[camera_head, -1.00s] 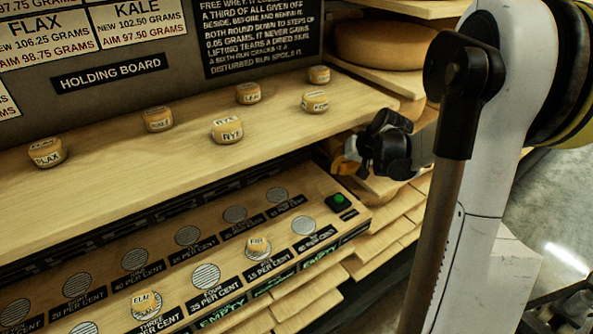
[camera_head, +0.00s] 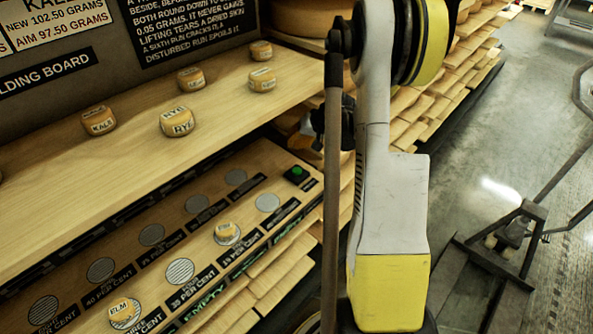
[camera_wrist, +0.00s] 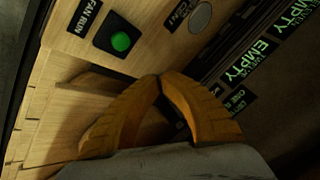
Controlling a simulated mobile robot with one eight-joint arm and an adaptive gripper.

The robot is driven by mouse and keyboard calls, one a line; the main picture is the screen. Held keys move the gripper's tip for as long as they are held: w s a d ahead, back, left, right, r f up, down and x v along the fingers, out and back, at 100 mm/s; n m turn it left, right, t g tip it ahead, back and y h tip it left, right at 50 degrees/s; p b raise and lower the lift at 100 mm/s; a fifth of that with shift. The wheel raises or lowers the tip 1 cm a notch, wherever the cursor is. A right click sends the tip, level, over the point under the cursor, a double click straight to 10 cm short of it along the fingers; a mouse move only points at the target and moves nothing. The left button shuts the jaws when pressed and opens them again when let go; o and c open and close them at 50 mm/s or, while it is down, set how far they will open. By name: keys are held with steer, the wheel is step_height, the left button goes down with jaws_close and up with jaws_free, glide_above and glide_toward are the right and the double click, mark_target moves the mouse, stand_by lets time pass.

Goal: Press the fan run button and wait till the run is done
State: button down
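The fan run button (camera_head: 297,173) is green on a black square base at the far right end of the wooden fan bench (camera_head: 283,203). In the wrist view the green button (camera_wrist: 121,42) sits beside the "FAN RUN" label (camera_wrist: 85,17). My gripper (camera_wrist: 158,79) has orange fingers whose tips meet, with nothing seen between them. In the wrist view the tips appear below and right of the button, apart from it. In the head view my gripper (camera_head: 306,130) is partly hidden behind my arm, above the button. A cheese marked ELM (camera_head: 122,309) and another small cheese (camera_head: 227,232) sit on round grilles.
Several cheeses, among them RYE (camera_head: 177,122) and KALE (camera_head: 98,122), stand on the shelf (camera_head: 228,113) above the bench. Stacked boards (camera_head: 408,135) lie behind my arm. A metal frame (camera_head: 510,240) stands on the floor at right.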

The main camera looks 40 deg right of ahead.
mark_target(294, 169)
steer(key=shift+f+b, duration=2.95)
steer(key=shift+f, duration=1.4)
steer(key=shift+f+b, duration=0.4)
steer(key=shift+b, duration=0.05)
steer(key=shift+f+b, duration=0.4)
steer(key=shift+f, duration=0.05)
steer(key=shift+r, duration=0.1)
steer(key=shift+r+p, duration=0.55)
steer(key=shift+r, duration=0.25)
steer(key=shift+r+p, duration=1.55)
steer(key=shift+r, duration=1)
